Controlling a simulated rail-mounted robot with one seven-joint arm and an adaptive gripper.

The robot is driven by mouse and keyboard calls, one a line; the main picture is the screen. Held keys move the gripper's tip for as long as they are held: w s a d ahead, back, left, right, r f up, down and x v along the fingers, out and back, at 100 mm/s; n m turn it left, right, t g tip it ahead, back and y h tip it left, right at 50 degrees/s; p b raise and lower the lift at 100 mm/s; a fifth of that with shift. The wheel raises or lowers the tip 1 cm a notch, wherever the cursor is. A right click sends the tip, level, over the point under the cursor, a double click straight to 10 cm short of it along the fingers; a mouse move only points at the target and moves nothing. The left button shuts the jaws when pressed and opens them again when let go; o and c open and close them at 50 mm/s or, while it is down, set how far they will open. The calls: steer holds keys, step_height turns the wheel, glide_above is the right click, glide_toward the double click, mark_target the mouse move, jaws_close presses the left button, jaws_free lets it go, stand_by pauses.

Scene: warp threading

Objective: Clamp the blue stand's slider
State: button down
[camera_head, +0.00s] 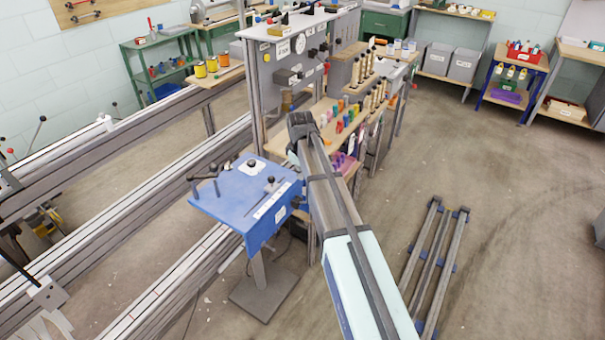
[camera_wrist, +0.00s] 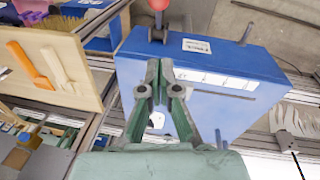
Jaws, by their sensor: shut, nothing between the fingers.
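The blue stand (camera_head: 235,205) is left of my arm in the head view, on a grey post and foot. A pale scale strip runs along its top, with a small dark-knobbed lever, apparently the slider (camera_head: 270,183), beside it. Dark handles (camera_head: 203,185) rise at its left corner. In the wrist view the blue stand (camera_wrist: 265,65) lies beyond my gripper (camera_wrist: 165,68). My fingers are shut and empty, in front of the stand's face; contact cannot be told. A red ball (camera_wrist: 158,4) on a dark post shows at the top. My gripper is not distinguishable in the head view.
Long metal rails (camera_head: 150,150) run along the left. A grey panel cabinet (camera_head: 290,60) and a bench with coloured pegs stand behind the blue stand. A low rail frame (camera_head: 430,260) lies on the floor at right. Much of the right floor is clear.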

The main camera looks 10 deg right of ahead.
step_height(320, 180, down, 10)
steer(key=d+p, duration=0.2)
steer(key=p, duration=0.1)
steer(key=shift+d+f, duration=0.25)
steer(key=shift+d, duration=0.1)
steer(key=shift+s, duration=0.1)
